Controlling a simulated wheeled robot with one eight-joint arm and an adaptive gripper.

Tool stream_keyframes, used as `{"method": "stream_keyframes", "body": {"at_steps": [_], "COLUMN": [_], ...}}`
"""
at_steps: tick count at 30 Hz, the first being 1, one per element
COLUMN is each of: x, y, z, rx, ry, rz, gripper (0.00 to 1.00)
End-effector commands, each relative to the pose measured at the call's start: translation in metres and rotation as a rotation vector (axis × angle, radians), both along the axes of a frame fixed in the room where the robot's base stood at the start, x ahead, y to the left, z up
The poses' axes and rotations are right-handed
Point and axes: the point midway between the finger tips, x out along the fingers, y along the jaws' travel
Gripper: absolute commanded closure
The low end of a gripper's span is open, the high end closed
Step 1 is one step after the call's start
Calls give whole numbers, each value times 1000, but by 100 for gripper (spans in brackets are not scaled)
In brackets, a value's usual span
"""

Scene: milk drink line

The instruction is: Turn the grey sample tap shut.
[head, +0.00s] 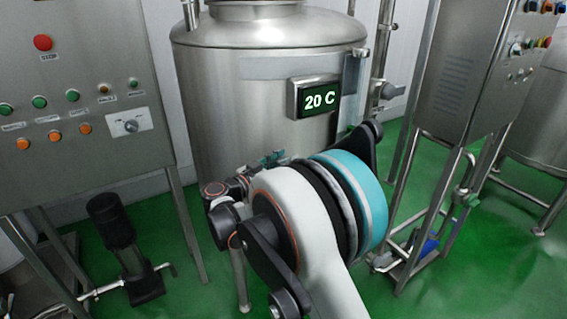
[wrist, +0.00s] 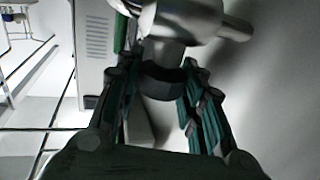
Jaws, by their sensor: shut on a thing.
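In the wrist view my gripper (wrist: 157,76) has its two green-and-black fingers on either side of a dark, stubby end piece (wrist: 163,86). This end piece joins a shiny grey metal fitting (wrist: 180,20) with a short stub pointing right, which looks like the grey sample tap. My gripper is shut on the end piece. The fitting's top is cut off by the frame edge, so how far the tap is turned cannot be told.
A steel tank (head: 265,85) with a green-lit "20 C" display (head: 318,97) stands behind my arm. A button panel (head: 75,80) is on the left, with a black pump (head: 125,250) below it. A louvred cabinet (head: 470,85) is on the right. Some green floor is clear at lower right.

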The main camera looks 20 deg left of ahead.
Motion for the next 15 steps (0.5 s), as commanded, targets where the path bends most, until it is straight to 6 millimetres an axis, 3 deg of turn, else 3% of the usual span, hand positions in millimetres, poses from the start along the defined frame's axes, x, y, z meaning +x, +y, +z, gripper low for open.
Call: {"method": "stream_keyframes", "body": {"at_steps": [14,15], "x": [1,1], "y": [1,1], "z": [1,1], "rx": [-2,-2], "ry": [-1,-1], "rz": [-12,-11], "gripper": [88,60]}}
